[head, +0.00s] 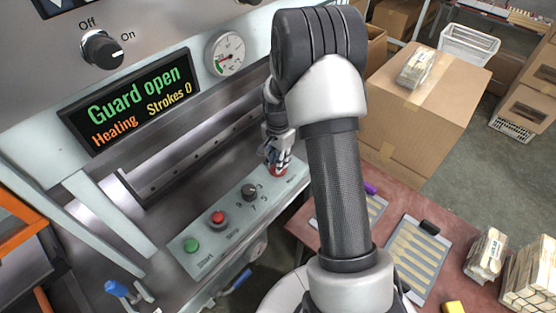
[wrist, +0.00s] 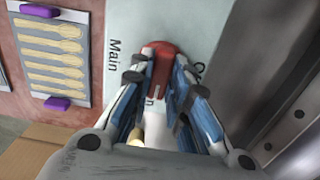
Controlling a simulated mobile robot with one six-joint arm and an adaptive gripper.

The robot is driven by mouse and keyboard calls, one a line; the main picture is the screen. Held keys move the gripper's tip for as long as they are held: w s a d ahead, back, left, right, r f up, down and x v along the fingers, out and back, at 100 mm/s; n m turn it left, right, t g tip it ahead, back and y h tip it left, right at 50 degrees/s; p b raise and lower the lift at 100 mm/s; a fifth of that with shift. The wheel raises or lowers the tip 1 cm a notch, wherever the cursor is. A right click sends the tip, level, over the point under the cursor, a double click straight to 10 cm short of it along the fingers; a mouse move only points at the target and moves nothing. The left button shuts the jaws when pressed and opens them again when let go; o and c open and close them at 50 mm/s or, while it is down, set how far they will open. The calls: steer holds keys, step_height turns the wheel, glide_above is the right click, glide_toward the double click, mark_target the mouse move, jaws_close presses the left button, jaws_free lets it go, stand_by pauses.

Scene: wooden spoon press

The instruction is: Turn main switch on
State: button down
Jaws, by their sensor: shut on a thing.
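The main switch is a red knob (wrist: 161,60) on the pale control panel (wrist: 200,22), with the word "Main" printed beside it. My gripper (wrist: 161,75) is shut on this knob, with a blue-padded finger on either side. Part of another label shows between the fingers, and more lettering is partly hidden at their right. In the head view my gripper (head: 277,162) is at the far right end of the panel (head: 212,252), where only a little of the red knob (head: 278,171) shows. The knob's exact turn position is hard to tell.
The panel also has a green button (head: 191,245), a red button (head: 217,217) and a black selector (head: 249,192). Above, the display (head: 130,100) reads "Guard open", "Heating", "Strokes 0". An Off/On knob (head: 101,49) and a gauge (head: 225,52) are higher up. A cardboard box (head: 440,105) stands right.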

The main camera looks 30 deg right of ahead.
stand_by(0.3)
steer(key=c, duration=1.5)
jaws_free()
step_height(320, 180, up, 12)
